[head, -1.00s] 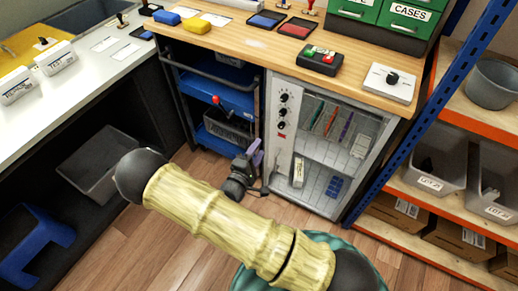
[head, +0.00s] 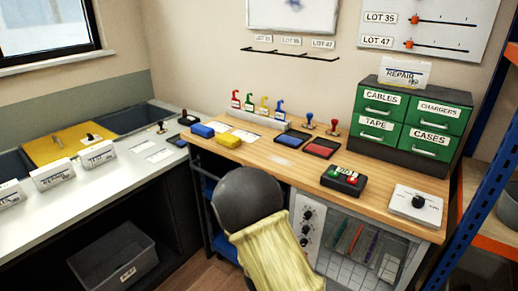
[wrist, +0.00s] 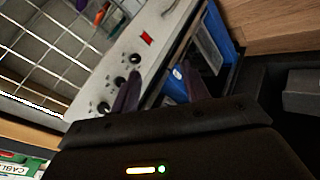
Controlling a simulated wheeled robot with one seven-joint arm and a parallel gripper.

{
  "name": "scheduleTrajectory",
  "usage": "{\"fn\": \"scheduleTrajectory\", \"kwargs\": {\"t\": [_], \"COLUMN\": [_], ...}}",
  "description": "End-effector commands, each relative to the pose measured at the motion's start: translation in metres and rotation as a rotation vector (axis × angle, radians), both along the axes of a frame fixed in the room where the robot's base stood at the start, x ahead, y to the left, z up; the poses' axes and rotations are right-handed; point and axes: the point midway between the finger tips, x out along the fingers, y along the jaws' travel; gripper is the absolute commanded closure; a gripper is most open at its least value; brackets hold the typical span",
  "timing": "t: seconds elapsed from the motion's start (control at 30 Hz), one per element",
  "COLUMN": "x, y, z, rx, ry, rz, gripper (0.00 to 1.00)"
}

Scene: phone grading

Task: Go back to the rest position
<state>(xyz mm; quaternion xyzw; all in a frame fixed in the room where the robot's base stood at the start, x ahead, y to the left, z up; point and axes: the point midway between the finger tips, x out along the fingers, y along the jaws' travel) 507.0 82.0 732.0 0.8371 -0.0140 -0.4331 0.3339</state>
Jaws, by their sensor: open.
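My gripper (wrist: 158,88) shows in the wrist view, with its two dark purplish fingers apart and nothing between them. It is in front of the white knob panel (wrist: 135,60) of the glass-fronted cabinet, beside the blue cart (wrist: 217,40). In the head view my gripper is hidden; my arm's dark rounded joint and yellow ribbed link rise in front of the workbench.
The wooden workbench (head: 265,165) carries blue and yellow blocks, ink pads, a box with green and red buttons (head: 343,180) and green drawers (head: 415,125). A white counter (head: 110,185) is at left, a blue-posted shelf (head: 485,190) at right. A grey bin (head: 115,262) stands under the counter.

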Motion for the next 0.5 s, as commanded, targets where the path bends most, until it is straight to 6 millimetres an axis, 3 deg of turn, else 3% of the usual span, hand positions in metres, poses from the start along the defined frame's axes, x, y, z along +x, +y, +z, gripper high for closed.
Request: {"fn": "scheduleTrajectory", "kwargs": {"t": [0.27, 0.5], "x": [-0.030, -0.078], "y": [-0.010, -0.032], "z": [0.053, 0.101], "rx": [0.370, 0.540], "ry": [0.133, 0.250], "rz": [-0.120, -0.221], "gripper": [0.54, 0.54]}}
